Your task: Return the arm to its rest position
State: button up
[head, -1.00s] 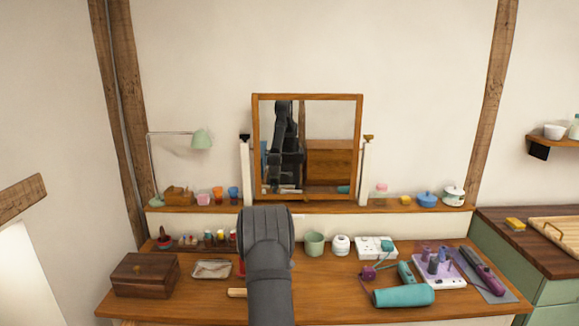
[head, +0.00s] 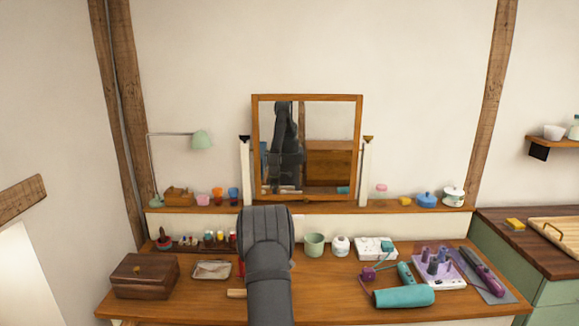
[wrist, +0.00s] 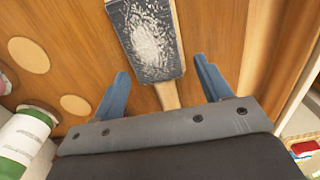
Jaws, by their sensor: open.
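My gripper (wrist: 165,90) is open in the wrist view, its two blue fingers spread apart. A flat tool with a dark, white-speckled pad (wrist: 148,40) and a pale wooden handle (wrist: 167,94) lies between and beyond the fingers. I see no finger closed on it. In the head view my arm rises in front of the wooden dressing table (head: 330,290) and hides the gripper. A short piece of pale wood (head: 236,293) shows just left of the arm.
A wooden box (head: 145,275) and a small tray (head: 211,270) stand left of my arm. A green cup (head: 314,244), white jar (head: 341,246), socket block (head: 374,248) and teal hair dryer (head: 404,296) stand right. A mirror (head: 335,126) rises behind.

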notch_tip(320, 180, up, 11)
notch_tip(320, 180, down, 12)
jog(key=shift+r, duration=0.1)
jog(key=r, duration=0.3)
jog(key=d+r, duration=0.1)
jog(key=r, duration=0.1)
jog(key=shift+s+r, duration=0.1)
jog(key=shift+r, duration=0.1)
jog(key=s+d+r, duration=0.4)
jog(key=d+r, duration=0.2)
jog(key=d, duration=0.3)
jog(key=s+a+f+m, duration=0.2)
jog(key=s+f+m, duration=0.3)
jog(key=s+m, duration=0.5)
jog(key=m, duration=0.7)
